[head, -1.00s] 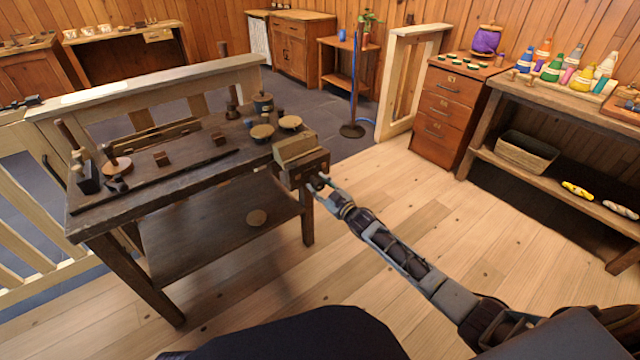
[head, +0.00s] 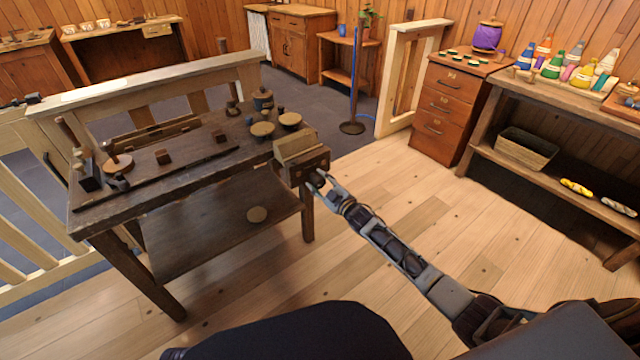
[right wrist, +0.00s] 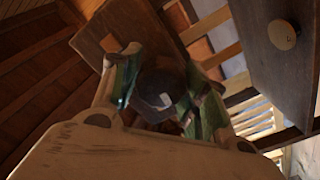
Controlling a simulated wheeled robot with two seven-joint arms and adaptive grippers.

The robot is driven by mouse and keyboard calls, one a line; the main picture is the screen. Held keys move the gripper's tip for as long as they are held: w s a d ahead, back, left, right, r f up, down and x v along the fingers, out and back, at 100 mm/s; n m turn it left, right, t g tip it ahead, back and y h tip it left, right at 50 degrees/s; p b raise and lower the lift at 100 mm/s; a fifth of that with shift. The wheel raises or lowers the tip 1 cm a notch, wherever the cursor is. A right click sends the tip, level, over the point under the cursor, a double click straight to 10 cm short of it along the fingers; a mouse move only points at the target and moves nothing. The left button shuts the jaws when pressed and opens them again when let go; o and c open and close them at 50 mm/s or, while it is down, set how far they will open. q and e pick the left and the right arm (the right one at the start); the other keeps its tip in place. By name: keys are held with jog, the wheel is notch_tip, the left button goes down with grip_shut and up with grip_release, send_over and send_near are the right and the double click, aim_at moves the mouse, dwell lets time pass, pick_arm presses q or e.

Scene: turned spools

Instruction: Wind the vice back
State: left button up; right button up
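The vice (head: 302,160) is a block with pale wooden jaw faces and a dark body, at the right end of the dark workbench (head: 165,190). My right gripper (head: 317,181) is at the vice's front, facing the bench. In the right wrist view the vice's dark round handle (right wrist: 160,92) sits between the two fingers of my right gripper (right wrist: 165,80), which appear closed against its sides. The vice's dark wooden front (right wrist: 108,30) shows behind it. How far the jaws are apart is hard to tell. My left gripper is not in view.
Small wooden pieces, a spool (head: 117,162) and round discs (head: 262,129) lie on the bench top. A pale wooden rail (head: 150,90) runs behind it. A drawer cabinet (head: 447,110) and paint shelf (head: 540,95) stand right. The floor between is clear.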

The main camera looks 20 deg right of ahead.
jog(key=o, duration=0.3)
jog(key=shift+f, duration=0.1)
jog(key=shift+s+d, duration=0.1)
jog(key=shift+v, duration=1)
jog(key=v, duration=0.9)
jog(key=shift+s, duration=0.4)
jog(key=shift+d, duration=0.1)
